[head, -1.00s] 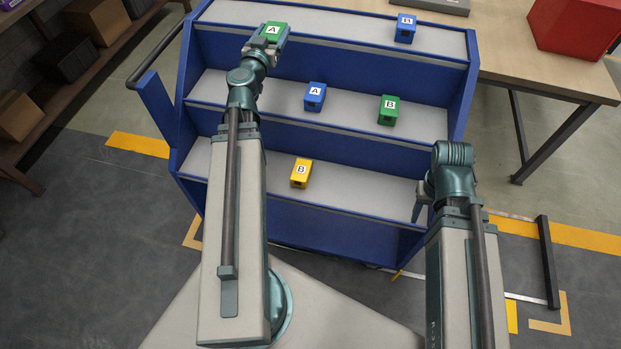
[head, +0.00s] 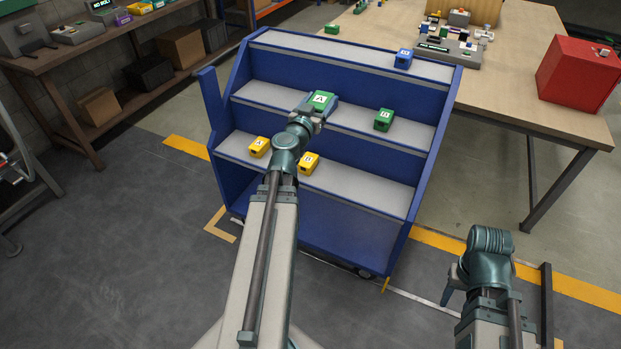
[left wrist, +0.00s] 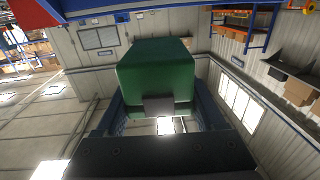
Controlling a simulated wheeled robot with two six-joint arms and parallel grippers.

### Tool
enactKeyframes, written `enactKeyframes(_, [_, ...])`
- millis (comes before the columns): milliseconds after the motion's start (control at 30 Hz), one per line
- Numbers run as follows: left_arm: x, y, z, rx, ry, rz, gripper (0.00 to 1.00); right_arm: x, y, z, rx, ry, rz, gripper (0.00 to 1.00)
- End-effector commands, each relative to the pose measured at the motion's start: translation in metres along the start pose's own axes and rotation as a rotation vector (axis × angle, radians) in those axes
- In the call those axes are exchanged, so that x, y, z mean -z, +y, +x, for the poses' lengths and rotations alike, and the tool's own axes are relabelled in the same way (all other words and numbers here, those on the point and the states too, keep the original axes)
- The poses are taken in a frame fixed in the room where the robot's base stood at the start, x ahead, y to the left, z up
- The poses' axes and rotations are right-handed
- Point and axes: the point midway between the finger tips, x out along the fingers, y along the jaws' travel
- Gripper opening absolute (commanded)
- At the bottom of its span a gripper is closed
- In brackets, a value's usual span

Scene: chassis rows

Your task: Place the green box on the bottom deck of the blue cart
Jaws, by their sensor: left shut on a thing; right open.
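The green box marked A (head: 323,97) is held in my left gripper (head: 310,108), which is shut on it. In the head view it appears over the middle deck; I cannot tell its height. The left wrist view shows the green box (left wrist: 156,70) between the fingers. The blue cart (head: 226,110) has three grey decks. Its bottom deck (head: 365,190) carries two yellow boxes at the left, one (head: 259,147) and another marked B (head: 308,163). My right gripper (head: 450,288) is open and empty, right of the cart.
A second green box, marked B (head: 383,120), sits on the middle deck. A blue box marked B (head: 403,59) sits on the top deck. The bottom deck's right part is clear. A wooden table (head: 510,85) with a red case (head: 577,75) stands at the right.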

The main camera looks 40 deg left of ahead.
Motion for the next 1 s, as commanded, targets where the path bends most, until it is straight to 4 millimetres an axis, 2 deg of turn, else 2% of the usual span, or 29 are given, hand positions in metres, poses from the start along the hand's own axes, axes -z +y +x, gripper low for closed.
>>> enactKeyframes(33, [-0.016,0.002,0.000,-0.002,0.000,0.000,0.00,0.001,-0.002,0.016,0.000,0.000,-0.001,0.50])
enactKeyframes(500, [-0.164,0.037,-0.001,-0.032,-0.001,0.000,0.00,0.010,-0.015,0.163,-0.003,0.002,-0.007,0.50])
enactKeyframes(800, [-0.257,0.060,-0.003,-0.053,-0.001,0.000,0.00,0.016,-0.024,0.255,-0.004,0.003,-0.011,0.50])
enactKeyframes(1000, [-0.311,0.074,-0.004,-0.065,-0.001,0.000,0.00,0.019,-0.029,0.309,-0.005,0.004,-0.013,0.50])
